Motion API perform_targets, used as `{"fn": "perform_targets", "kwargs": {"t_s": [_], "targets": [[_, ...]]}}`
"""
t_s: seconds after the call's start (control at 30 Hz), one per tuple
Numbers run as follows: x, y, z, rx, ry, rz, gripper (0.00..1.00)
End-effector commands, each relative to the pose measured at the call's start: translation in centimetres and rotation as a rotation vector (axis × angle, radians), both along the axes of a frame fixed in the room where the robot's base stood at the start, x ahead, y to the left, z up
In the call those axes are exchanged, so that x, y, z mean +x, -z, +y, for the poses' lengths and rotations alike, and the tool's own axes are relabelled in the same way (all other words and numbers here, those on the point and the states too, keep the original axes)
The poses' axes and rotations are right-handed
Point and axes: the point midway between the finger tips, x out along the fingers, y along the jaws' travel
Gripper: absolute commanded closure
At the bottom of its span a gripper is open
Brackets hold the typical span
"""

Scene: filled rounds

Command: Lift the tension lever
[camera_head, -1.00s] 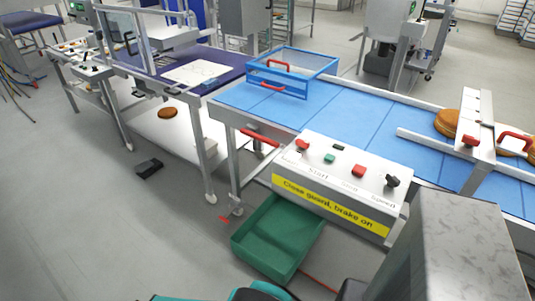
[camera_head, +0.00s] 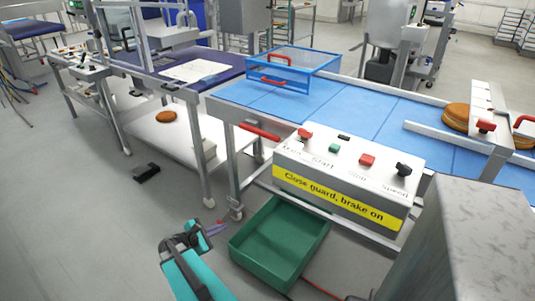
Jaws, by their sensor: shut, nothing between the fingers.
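A red lever (camera_head: 260,131) sticks out from the side of the blue conveyor, left of the control panel, lying nearly level with a slight downward tilt to the right. No label is readable on it. My gripper (camera_head: 214,230), on a teal arm, is low at the bottom left, left of the green crate. Its fingers point right and are shut and empty. It is well below and apart from the red lever.
The control panel (camera_head: 347,208) has a yellow strip reading "Close guard, brake on". A green crate (camera_head: 250,259) sits below it. A blue guard frame (camera_head: 325,64) stands over the belt (camera_head: 383,115). Table legs stand left of the lever. Open floor lies at lower left.

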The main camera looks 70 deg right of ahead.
Motion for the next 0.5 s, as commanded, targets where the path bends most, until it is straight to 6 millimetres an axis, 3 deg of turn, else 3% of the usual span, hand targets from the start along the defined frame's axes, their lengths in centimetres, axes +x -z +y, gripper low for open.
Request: {"fn": "perform_targets", "kwargs": {"t_s": [0.03,0.2,0.5], "targets": [[-0.3,-0.4,-2.2,-0.039,-0.013,0.033,1.0],[-1.4,-4.3,-8.4,-0.173,-0.065,0.184,1.0],[-4.4,-11.6,-17.3,-0.382,-0.11,0.501,1.0]]}}
